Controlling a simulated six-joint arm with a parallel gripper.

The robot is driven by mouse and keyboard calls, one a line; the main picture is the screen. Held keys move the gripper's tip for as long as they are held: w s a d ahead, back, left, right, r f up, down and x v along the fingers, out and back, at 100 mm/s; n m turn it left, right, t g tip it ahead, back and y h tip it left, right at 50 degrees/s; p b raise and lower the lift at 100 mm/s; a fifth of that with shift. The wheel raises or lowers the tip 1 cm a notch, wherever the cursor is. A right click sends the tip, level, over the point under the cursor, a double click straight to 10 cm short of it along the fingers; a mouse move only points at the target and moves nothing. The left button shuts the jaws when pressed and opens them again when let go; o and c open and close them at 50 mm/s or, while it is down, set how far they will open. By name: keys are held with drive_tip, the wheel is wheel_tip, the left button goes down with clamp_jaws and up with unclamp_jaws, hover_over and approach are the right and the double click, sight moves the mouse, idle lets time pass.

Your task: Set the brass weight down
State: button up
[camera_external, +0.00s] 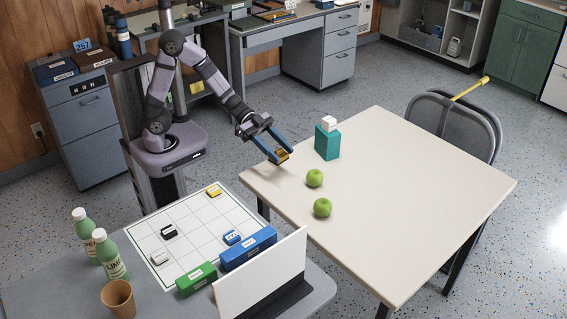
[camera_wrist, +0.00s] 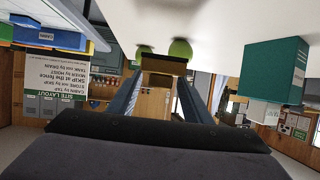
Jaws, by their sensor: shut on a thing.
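The brass weight (camera_external: 281,156) is a small gold-brown block held between the fingertips of my gripper (camera_external: 275,151). In the external view it is at the left edge of the cream table (camera_external: 420,190), near the tabletop; I cannot tell whether it touches. In the wrist view the weight (camera_wrist: 164,66) is between my two blue fingers (camera_wrist: 163,85), which are shut on it. Its far side is hidden.
The table's right side is clear. A grey table (camera_external: 60,285) at front left holds a white grid sheet (camera_external: 190,215), blocks and bottles.

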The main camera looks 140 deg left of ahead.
sight(279, 149)
drive_tip(key=shift+a+r+p, duration=0.1)
drive_tip(key=shift+r+p, duration=0.3)
drive_tip(key=shift+r, duration=1.25)
drive_tip(key=w+a+r+n+g+y+p, duration=0.1)
drive_tip(key=w+a+r+n+g+y, duration=0.2)
drive_tip(key=w+a, duration=0.55)
drive_tip(key=w+a+r+n+y+p, duration=0.1)
drive_tip(key=w+a+r+n+y, duration=0.25)
drive_tip(key=w+a, duration=0.45)
drive_tip(key=w+d+f+n+y, duration=0.1)
drive_tip(key=w+d+f, duration=0.15)
drive_tip(key=w, duration=0.25)
drive_tip(key=w+d+f+y, duration=0.1)
drive_tip(key=w+d+f, duration=0.1)
drive_tip(key=w+f, duration=0.25)
drive_tip(key=shift+g+h, duration=0.25)
drive_tip(key=shift+g, duration=0.15)
drive_tip(key=shift+f+b, duration=0.95)
drive_tip(key=shift+f, duration=3.65)
drive_tip(key=shift+f, duration=0.2)
drive_tip(key=o, duration=1.5)
drive_tip(key=shift+d+f, duration=0.1)
drive_tip(key=shift+o, duration=0.2)
